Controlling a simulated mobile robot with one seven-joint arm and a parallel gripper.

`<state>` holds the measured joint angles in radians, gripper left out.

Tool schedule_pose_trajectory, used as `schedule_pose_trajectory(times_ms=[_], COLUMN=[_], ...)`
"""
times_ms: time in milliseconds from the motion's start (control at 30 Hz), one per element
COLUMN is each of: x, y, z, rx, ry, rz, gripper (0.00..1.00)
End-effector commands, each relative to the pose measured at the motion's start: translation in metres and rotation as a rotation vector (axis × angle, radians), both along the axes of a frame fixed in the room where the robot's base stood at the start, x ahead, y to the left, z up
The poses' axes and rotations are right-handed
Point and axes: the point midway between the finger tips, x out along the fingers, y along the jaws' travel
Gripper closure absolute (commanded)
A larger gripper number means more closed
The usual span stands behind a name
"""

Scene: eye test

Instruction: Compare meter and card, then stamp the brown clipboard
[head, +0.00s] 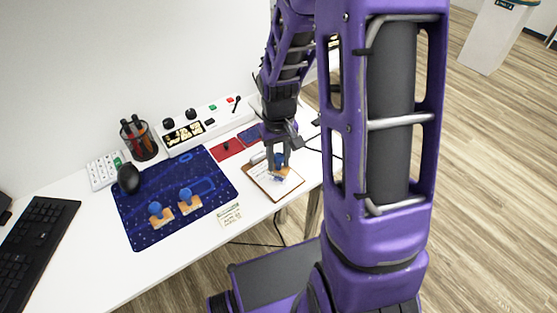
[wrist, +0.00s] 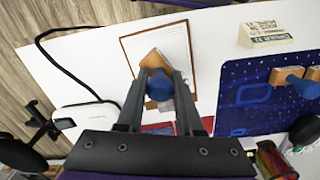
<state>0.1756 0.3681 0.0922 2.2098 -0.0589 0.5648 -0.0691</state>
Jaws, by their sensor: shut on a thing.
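My gripper (head: 276,160) is shut on a stamp with a blue knob (wrist: 160,86) and a wooden base (wrist: 154,60). It holds the stamp over the paper of the brown clipboard (head: 262,189). In the wrist view the clipboard's brown rim (wrist: 126,48) shows around white paper with faint print. I cannot tell whether the stamp touches the paper. The meter panel (head: 185,133) is a white console with lit yellowish dials at the back, too small to read. The card (head: 229,214) stands at the table's front edge. Its printed lines show upside down in the wrist view (wrist: 266,36), not legible.
Two more blue-knobbed stamps (head: 158,212) (head: 188,201) stand on the dark blue mat (head: 135,232). A pen cup (head: 139,140), mouse (head: 128,178) and keyboard (head: 35,240) are left.

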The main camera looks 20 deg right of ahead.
Motion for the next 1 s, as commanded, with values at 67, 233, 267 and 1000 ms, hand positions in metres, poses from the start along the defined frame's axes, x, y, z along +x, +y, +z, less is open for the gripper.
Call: schedule_pose_trajectory(times_ms=[67,233,267,1000], x=[0.000,0.000,0.000,0.000], y=[0.000,0.000,0.000,0.000], z=[0.011,0.024,0.027,0.041], rx=[0.000,0.000,0.000,0.000], ry=[-0.001,-0.001,-0.001,0.000], rz=[0.000,0.000,0.000,0.000], gripper=[1.00,1.00,1.00,1.00])
